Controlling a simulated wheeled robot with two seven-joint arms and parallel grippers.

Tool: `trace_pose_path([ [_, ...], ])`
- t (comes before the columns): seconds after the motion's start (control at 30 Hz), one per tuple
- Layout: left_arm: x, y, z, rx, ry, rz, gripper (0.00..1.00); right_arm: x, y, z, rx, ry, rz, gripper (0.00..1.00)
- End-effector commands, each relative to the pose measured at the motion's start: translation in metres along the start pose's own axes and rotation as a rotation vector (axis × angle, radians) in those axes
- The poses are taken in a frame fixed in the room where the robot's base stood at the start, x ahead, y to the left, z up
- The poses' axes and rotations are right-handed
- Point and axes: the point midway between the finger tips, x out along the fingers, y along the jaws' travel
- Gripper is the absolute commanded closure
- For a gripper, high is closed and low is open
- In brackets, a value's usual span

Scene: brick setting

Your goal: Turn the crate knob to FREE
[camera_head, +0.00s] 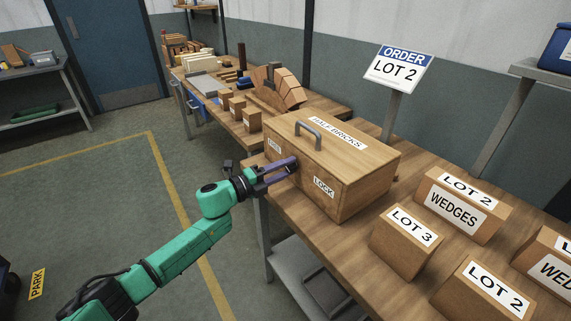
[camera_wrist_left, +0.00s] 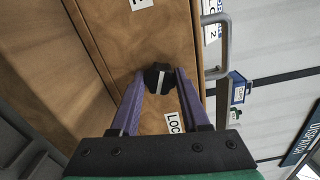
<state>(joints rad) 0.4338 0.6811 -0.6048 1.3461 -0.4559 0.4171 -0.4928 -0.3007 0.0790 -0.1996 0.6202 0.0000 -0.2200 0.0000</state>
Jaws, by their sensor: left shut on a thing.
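The wooden crate (camera_head: 362,172) stands on the workbench, with a grey handle (camera_head: 308,134) and a HALF BRICKS label on its lid. Its front has a LOCK label (camera_head: 324,187) on the right and a partly hidden label (camera_head: 274,146) on the left. My left gripper (camera_head: 292,164) reaches the front between these labels and hides the knob in the head view. In the left wrist view the dark knob (camera_wrist_left: 158,77) sits between the purple fingertips, which are shut on it. Its white line runs roughly between the two labels; which end points is unclear. My right gripper is out of view.
Cartons labelled LOT 3 (camera_head: 406,247) and LOT 2 WEDGES (camera_head: 462,205) stand on the bench right of the crate. An ORDER LOT 2 sign (camera_head: 398,69) rises behind it. Small boxes and a brick arch (camera_head: 278,88) are farther back. The floor at left is mostly clear.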

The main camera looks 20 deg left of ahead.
Motion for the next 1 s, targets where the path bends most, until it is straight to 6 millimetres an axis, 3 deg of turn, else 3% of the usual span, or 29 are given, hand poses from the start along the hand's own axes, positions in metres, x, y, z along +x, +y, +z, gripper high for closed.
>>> trace_pose_path([
  [0.4, 0.000, -0.001, 0.001, -0.282, -0.001, 0.001, 1.00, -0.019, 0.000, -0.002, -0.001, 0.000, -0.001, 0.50],
  [1.0, 0.000, 0.001, 0.001, -0.360, -0.002, 0.001, 1.00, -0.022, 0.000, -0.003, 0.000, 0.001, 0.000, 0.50],
])
